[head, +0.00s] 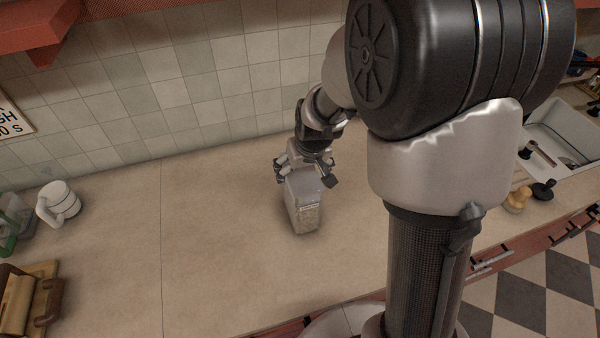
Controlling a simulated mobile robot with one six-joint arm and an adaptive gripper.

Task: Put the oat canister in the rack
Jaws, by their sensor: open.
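The oat canister (306,214) is a clear, box-shaped container with pale contents, a greyish lid and a light label near the top. It stands upright on the beige counter in the middle of the head view. My gripper (305,176) is open at the canister's top, with one finger at its left side and the other at its right. I cannot tell whether the fingers touch it. The gripper and wrist cover the back part of the lid. No rack can be made out in this view.
A white mug (60,203) stands at the left, near wooden items (27,300). A sink (563,135) and small stamp-like tools (543,189) are at the right. A tiled wall (200,75) bounds the back. The counter (215,255) left of the canister is clear.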

